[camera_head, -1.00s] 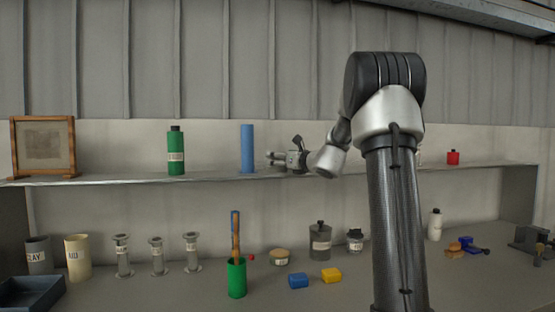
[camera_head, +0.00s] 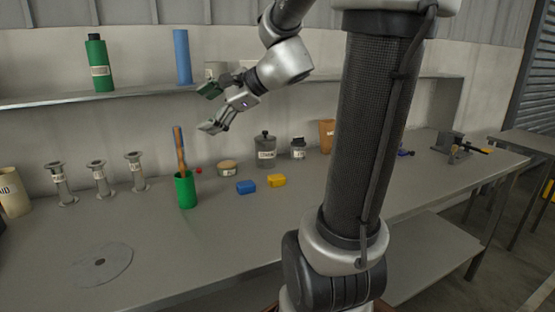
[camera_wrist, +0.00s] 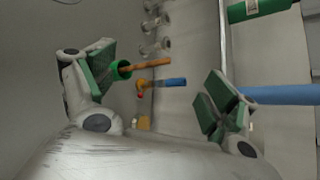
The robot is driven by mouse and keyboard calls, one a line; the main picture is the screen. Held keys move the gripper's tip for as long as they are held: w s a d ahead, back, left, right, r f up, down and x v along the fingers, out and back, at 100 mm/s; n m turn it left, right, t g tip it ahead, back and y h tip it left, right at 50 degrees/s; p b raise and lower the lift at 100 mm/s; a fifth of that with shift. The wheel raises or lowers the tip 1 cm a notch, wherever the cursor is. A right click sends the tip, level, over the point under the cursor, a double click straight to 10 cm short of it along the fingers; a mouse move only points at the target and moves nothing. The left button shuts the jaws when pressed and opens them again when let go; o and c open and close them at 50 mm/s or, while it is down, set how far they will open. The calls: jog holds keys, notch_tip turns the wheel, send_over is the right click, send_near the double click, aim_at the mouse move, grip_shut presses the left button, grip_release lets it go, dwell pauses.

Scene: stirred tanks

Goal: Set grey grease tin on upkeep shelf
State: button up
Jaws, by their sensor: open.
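A pale grey tin-like thing (camera_head: 215,70) stands on the long wall shelf (camera_head: 140,92), right of a blue cylinder and partly behind my gripper; its label cannot be read, so I cannot tell if it is the grease tin. My gripper (camera_head: 213,108) is open and empty, in front of the shelf and above the bench. In the wrist view my gripper (camera_wrist: 160,85) has its green-padded fingers wide apart with nothing between them. On the bench, a dark grey lidded canister (camera_head: 265,152) and a low beige tin (camera_head: 228,169) stand apart from it.
A green bottle (camera_head: 99,64) and the blue cylinder (camera_head: 182,57) stand on the shelf left of my gripper. The front bench is mostly clear.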

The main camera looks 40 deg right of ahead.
jog(key=s+a+f+n+g+h, duration=0.1)
jog(key=s+a+f+n+g, duration=0.2)
jog(key=s+n, duration=0.4)
jog(key=s+d+f+n+g+h, duration=0.1)
jog(key=s+d+f+n+h, duration=0.2)
jog(key=s+n, duration=0.3)
jog(key=s+d+f+n+g+h, duration=0.2)
jog(key=s+d+n, duration=0.3)
jog(key=s, duration=0.4)
jog(key=shift+f+n+h, duration=0.45)
jog(key=shift+n+h, duration=0.15)
jog(key=shift+d, duration=0.1)
